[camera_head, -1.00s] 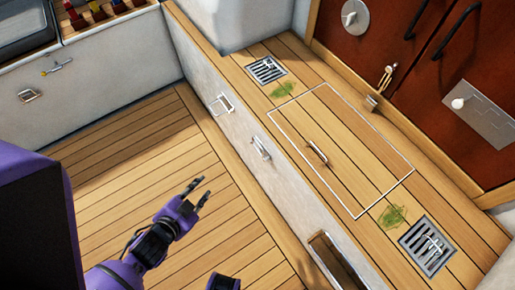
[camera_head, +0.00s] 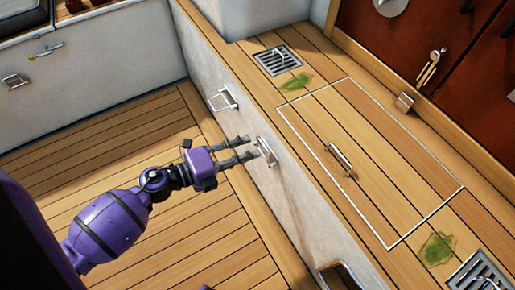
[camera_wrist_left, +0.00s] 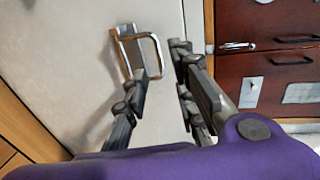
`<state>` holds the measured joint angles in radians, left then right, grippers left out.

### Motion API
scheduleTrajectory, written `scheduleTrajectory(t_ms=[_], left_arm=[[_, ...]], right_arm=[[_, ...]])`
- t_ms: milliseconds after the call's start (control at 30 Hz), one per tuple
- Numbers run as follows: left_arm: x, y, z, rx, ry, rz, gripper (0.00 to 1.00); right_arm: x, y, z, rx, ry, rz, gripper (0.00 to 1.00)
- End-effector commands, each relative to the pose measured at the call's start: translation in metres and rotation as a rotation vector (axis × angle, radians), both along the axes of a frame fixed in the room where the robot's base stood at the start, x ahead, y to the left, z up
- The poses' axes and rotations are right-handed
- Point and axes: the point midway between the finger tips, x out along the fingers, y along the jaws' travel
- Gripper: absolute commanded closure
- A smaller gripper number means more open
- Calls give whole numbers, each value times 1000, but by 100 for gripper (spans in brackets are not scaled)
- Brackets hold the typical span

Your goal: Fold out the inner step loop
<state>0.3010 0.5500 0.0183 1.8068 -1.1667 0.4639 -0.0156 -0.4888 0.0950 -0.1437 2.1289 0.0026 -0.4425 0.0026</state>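Two small metal step loops are on the white side wall of the bench. The farther loop (camera_head: 222,98) juts out from the wall. The nearer loop (camera_head: 266,152) looks close to upright against the wall. I cannot tell for sure which one is called inner. My left gripper (camera_head: 252,148) is open, with its fingertips right at the nearer loop, partly covering it. In the left wrist view a bright metal loop (camera_wrist_left: 155,52) shows between and beyond the spread fingers, close to the left finger; contact cannot be told. My right gripper is not in view.
The bench top has a hatch outline with a handle (camera_head: 340,158), a drain grate (camera_head: 277,60) and green patches. An opening (camera_head: 343,276) is in the wall at the lower right. The wooden cockpit floor (camera_head: 130,140) is clear.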

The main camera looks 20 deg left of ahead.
Motion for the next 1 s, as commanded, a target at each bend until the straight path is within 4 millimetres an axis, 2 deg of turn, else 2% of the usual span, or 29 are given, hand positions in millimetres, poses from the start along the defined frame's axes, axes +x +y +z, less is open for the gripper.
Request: scheduleTrajectory(t_ms=[100,300,600,633,800,1000], left_arm=[[15,-12,-5,-1,0,0,75],[30,-24,-9,-1,1,1,75],[33,-26,-10,-1,2,3,75],[33,-26,-10,-2,2,3,76],[33,-26,-10,-2,2,3,99],[33,-26,-10,-2,2,3,100]], right_arm=[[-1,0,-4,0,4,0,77],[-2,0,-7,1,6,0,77],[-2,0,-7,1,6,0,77],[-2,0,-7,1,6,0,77],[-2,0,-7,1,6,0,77],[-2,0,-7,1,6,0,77]])
